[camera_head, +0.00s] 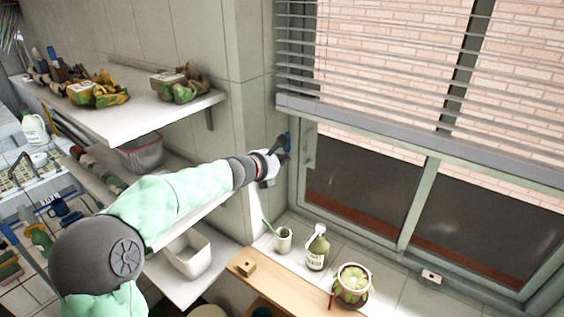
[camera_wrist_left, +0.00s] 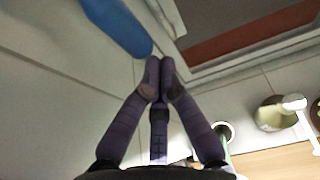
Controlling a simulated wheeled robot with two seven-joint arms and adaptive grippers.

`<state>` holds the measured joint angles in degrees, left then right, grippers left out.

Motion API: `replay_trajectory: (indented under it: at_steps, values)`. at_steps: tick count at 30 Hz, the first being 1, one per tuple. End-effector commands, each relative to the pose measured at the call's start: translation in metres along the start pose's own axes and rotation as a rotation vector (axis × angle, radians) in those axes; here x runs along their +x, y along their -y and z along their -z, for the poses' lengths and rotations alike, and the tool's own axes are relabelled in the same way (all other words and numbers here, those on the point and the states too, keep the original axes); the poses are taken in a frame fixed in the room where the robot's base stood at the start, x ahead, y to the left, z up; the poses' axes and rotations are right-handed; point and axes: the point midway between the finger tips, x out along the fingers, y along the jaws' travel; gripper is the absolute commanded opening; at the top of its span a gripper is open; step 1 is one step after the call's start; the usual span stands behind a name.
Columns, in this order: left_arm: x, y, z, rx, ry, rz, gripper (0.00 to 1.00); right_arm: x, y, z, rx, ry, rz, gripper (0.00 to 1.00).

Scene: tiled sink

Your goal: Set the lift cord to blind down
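The window blind (camera_head: 375,122) hangs over the upper part of the window, its bottom rail tilted in the picture above bare lower panes. A blue piece (camera_head: 285,138), perhaps the lift cord's handle, is at the wall beside the window's left edge. It shows large in the left wrist view (camera_wrist_left: 116,25), its lower end close to the left of my fingertips; contact cannot be told. No thin cord can be made out. My left gripper (camera_head: 283,154) is at this piece. Its fingertips (camera_wrist_left: 159,65) are together with nothing visible between them. My right gripper is out of view.
Below the window, the tiled sill holds a cup (camera_head: 283,239), a soap bottle (camera_head: 318,248) and a potted cactus (camera_head: 353,284). A wooden board (camera_head: 262,284) lies in front. Wall shelves (camera_head: 150,118) with plants stand left, close to my left arm.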

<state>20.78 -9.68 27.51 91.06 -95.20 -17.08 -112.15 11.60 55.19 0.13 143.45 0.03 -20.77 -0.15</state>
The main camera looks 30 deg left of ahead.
Motion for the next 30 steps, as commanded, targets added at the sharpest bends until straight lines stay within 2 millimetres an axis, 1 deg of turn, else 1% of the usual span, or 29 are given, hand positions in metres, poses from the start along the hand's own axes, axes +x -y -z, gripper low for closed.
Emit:
replay_trajectory:
  at_steps: [11,14,17,21,30]
  values:
    - [0.000,0.000,-0.001,-0.001,-0.001,0.001,0.00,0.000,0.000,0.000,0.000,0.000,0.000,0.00]
    - [-0.002,0.000,-0.004,-0.001,-0.001,0.001,0.00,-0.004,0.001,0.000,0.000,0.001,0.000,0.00]
    - [-0.005,0.000,-0.015,-0.002,-0.001,0.001,0.00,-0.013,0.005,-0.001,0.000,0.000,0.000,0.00]
    - [-0.012,0.000,-0.035,0.000,0.001,0.000,0.00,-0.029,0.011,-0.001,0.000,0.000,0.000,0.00]
    - [-0.025,0.000,-0.072,0.000,0.001,0.001,0.00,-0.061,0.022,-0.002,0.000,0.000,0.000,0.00]
